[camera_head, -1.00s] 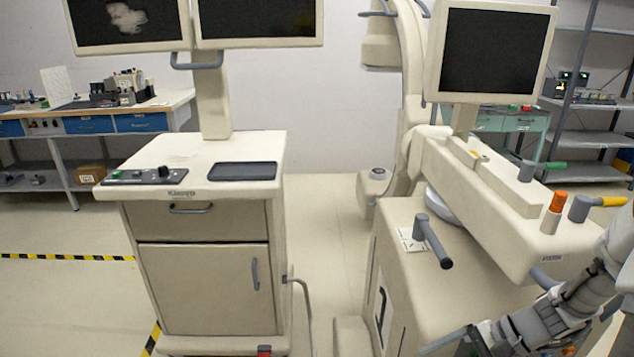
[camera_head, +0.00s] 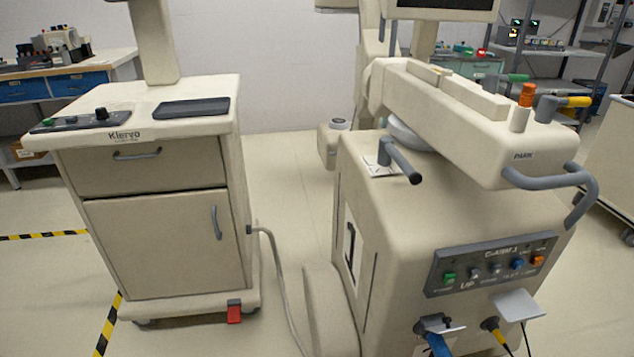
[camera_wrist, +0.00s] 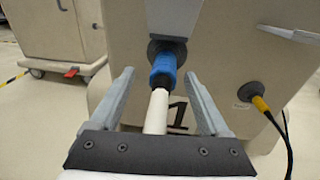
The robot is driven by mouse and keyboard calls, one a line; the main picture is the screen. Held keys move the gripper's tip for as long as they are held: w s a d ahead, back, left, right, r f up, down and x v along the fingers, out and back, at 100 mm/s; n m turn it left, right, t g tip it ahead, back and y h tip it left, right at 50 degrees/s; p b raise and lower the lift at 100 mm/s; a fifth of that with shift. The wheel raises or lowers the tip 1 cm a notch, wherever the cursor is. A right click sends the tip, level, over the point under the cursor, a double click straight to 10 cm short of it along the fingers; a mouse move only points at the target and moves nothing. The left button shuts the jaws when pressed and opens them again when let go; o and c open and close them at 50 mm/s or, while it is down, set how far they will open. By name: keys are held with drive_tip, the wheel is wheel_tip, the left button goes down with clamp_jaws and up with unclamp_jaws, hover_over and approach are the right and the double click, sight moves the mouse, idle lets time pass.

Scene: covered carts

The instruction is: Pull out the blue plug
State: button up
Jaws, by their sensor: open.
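The blue plug (camera_wrist: 163,68) sits in a dark round socket (camera_wrist: 167,47) on the beige machine. A short dark section and a white, rod-like length (camera_wrist: 157,110) run from it toward my gripper's base. My gripper (camera_wrist: 158,76) is open, with one grey finger on each side of the plug's line. The fingertips look apart from the blue body; their depth relative to it is hard to judge. In the head view the blue plug (camera_head: 437,343) shows at the bottom edge, partly cut off, and I cannot clearly make out my gripper there.
A yellow plug (camera_head: 493,327) with a dark cable sits to the right, also in the wrist view (camera_wrist: 260,104). A grey flap (camera_head: 518,304) juts out above it. A control panel (camera_head: 490,266) is higher up. A beige cart (camera_head: 160,240) stands left, with floor between.

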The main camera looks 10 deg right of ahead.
sight(437, 345)
wheel_tip(437, 345, down, 2)
drive_tip(key=shift+w+d+f+m+t+h+b, duration=0.1)
drive_tip(key=shift+m+t+h+b, duration=0.25)
drive_tip(key=shift+m+h, duration=0.35)
drive_tip(key=shift+w+a, duration=0.2)
drive_tip(key=shift+w, duration=2.05)
drive_tip(key=shift+w+a, duration=0.15)
drive_tip(key=shift+w, duration=2.1)
drive_tip(key=shift+w+a+r, duration=0.1)
drive_tip(key=shift+a+r, duration=0.05)
drive_tip(key=shift+r, duration=0.05)
clamp_jaws()
